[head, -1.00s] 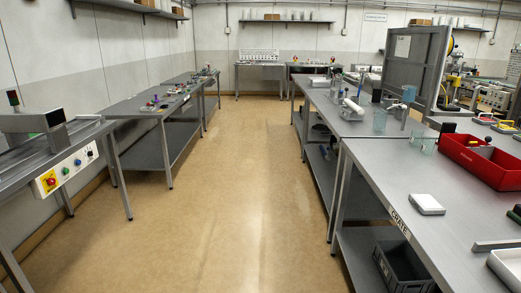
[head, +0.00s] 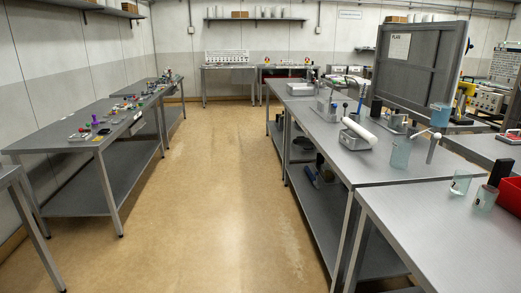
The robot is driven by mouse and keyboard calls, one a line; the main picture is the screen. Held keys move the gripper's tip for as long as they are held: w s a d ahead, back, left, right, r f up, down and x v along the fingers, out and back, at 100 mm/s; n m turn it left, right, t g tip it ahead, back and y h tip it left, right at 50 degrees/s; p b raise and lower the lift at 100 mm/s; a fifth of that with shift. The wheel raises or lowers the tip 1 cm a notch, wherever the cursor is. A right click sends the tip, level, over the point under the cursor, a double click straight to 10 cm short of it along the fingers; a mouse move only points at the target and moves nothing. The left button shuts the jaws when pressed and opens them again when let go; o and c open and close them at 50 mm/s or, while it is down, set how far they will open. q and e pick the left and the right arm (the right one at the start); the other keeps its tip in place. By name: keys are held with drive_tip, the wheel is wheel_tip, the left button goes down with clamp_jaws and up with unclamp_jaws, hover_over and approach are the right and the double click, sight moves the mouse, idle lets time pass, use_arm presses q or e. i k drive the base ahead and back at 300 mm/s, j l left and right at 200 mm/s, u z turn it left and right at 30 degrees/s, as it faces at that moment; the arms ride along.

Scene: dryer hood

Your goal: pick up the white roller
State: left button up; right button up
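The white roller (head: 359,131) lies slantwise on a small grey metal block (head: 353,143). The block stands on the grey workbench (head: 375,168) at the right of the aisle. The roller's far end points left and its near end points right. Nothing covers it from above. Neither of my grippers shows in the head view.
Beside the roller stand a glass beaker (head: 400,155) and a grey post (head: 432,149). More glass cups (head: 461,182) and a red crate (head: 509,203) are on the nearer bench. A left bench (head: 75,133) lines the wide, clear floor aisle (head: 205,190).

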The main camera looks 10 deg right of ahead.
sight(365, 135)
drive_tip(key=i+z, duration=0.1)
drive_tip(key=i, duration=0.6)
drive_tip(key=i+j, duration=0.15)
drive_tip(key=i, duration=0.5)
drive_tip(key=i+z, duration=0.15)
drive_tip(key=i, duration=0.55)
drive_tip(key=j, duration=0.1)
